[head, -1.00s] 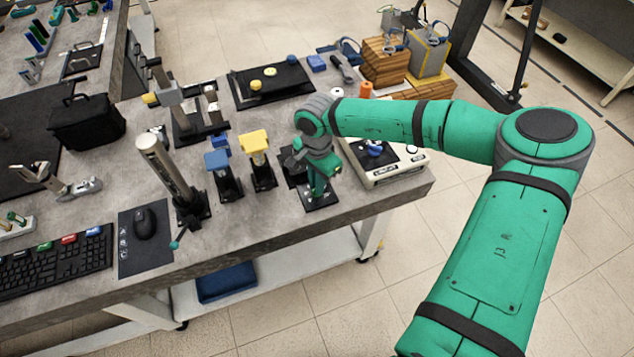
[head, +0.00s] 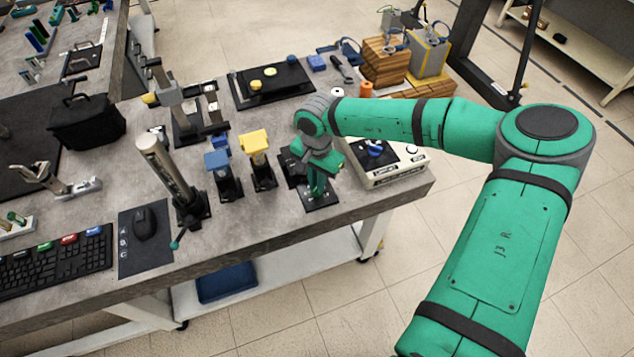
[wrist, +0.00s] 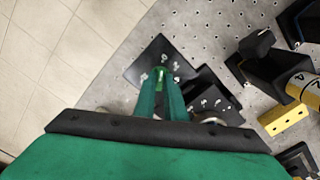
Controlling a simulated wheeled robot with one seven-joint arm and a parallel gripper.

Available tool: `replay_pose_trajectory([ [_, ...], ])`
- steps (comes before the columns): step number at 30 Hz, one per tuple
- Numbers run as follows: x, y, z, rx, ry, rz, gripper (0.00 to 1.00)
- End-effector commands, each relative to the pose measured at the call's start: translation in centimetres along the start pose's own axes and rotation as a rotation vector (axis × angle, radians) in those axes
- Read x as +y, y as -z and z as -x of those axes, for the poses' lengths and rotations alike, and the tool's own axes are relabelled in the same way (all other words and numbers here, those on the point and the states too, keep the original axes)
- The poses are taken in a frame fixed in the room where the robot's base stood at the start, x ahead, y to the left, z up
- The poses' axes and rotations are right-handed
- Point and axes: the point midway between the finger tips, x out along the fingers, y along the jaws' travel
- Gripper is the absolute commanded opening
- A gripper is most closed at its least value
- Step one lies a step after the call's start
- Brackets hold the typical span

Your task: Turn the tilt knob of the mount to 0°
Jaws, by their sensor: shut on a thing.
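My gripper (wrist: 160,80) is lowered at the front edge of the bench, with its green fingers close together over a black plate (wrist: 151,56) that carries white marks. It also shows in the head view (head: 317,192), upright above the same black plate (head: 325,203). It is shut on a small part that I take to be the tilt knob; the fingers hide nearly all of it, and its angle cannot be read. A second black piece with white marks (wrist: 219,101) lies just right of the fingers in the wrist view.
A yellow-topped post (head: 255,143) and a blue-topped post (head: 217,160) stand left of my gripper. A white box with a blue knob (head: 374,148) stands close on the right. A grey cylinder on a stand (head: 166,168) is farther left.

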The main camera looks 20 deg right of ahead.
Motion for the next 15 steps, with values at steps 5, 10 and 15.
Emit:
replay_pose_trajectory([
  [5, -0.15, -0.11, 0.09, -0.001, 0.003, 0.003, 0.29],
  [10, -0.08, -0.06, 0.04, -0.001, 0.001, 0.001, 0.29],
  [15, -0.05, 0.03, 0.63, 0.001, 0.001, 0.0, 0.29],
])
